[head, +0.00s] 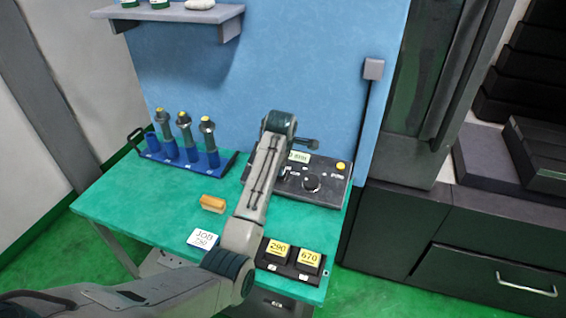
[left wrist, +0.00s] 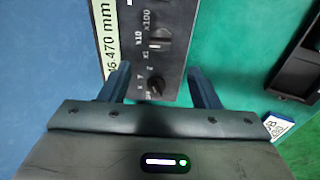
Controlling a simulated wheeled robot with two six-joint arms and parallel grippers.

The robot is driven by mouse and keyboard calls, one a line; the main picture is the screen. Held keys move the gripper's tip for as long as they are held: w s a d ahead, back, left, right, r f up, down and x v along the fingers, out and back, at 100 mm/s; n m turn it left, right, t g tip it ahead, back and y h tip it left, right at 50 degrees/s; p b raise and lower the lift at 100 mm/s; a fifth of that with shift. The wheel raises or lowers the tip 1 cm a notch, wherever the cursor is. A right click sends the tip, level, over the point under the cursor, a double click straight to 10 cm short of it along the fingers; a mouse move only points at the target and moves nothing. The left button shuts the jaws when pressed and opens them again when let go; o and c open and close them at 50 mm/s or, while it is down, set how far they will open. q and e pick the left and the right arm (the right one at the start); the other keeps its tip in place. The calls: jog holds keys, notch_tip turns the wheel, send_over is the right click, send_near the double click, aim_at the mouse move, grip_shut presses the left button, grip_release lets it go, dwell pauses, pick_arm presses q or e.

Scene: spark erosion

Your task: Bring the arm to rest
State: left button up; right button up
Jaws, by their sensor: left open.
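My left arm reaches in from the bottom left of the head view and bends up over the green table (head: 120,205). My left gripper (left wrist: 160,85) is open, its two dark blue fingers apart with nothing between them that I can see held. In the left wrist view, the fingers lie over the edge of a dark control box (left wrist: 178,25) with two knobs and a display strip reading "6.470 mm". The lower knob (left wrist: 156,86) shows between the fingers; contact cannot be told. In the head view the control box (head: 325,195) is partly hidden behind my arm. My right gripper is not in view.
A blue rack (head: 222,163) holds upright yellow-topped tools at the back left. An orange block (head: 213,204), a JOB card (head: 203,239) and a black tray (head: 318,276) with yellow-labelled blocks lie near my arm. A shelf (head: 180,14) juts from the blue panel. The table's left part is clear.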

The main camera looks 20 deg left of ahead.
pick_arm(q)
jog(key=shift+s+r, duration=0.15)
jog(key=shift+r, duration=0.25)
